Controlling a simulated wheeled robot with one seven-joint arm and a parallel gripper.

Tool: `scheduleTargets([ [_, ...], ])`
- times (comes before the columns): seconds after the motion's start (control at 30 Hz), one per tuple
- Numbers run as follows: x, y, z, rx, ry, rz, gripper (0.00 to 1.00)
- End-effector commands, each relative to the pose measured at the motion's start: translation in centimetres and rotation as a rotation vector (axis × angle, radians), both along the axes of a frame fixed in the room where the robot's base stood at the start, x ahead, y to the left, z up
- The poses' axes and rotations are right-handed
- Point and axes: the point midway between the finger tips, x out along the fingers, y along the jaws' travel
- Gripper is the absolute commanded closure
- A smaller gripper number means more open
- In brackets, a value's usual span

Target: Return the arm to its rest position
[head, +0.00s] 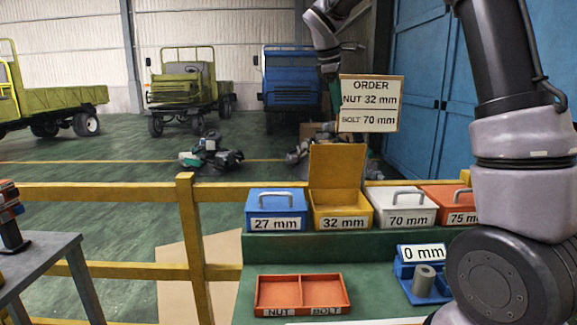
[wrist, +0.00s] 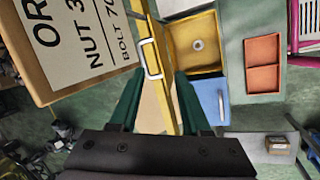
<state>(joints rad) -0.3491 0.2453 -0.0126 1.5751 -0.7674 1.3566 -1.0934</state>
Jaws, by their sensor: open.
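My gripper (wrist: 158,98) is open, with its two green fingers apart and nothing held between them. In the head view my gripper (head: 334,92) hangs at the left edge of the order sign, above the boxes, and is partly hidden by the sign. My arm reaches up along the right side and out of the top of the picture. Below the gripper the yellow 32 mm box (head: 340,211) stands with its lid (head: 335,166) raised. In the wrist view the yellow box (wrist: 186,64) holds a small grey nut (wrist: 198,45).
The order sign (head: 371,86) reads nut 32 mm, bolt 70 mm. Blue 27 mm (head: 262,205), white 70 mm (head: 398,200) and orange 75 mm (head: 450,191) boxes are shut. The orange nut/bolt tray (head: 301,308) looks empty. A grey cylinder (head: 424,278) stands in a blue holder. A yellow railing (head: 187,235) runs behind.

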Motion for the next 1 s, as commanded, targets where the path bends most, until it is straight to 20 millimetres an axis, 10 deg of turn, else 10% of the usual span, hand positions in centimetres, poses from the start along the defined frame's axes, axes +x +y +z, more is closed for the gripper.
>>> scheduleTargets([
  [0.3, -12.3, -5.4, 3.3, 0.364, -0.141, -0.459, 0.53],
  [0.7, -26.5, -7.9, 1.5, 0.824, -0.276, -1.053, 0.53],
  [1.0, -31.3, -7.9, -1.0, 1.024, -0.315, -1.308, 0.53],
])
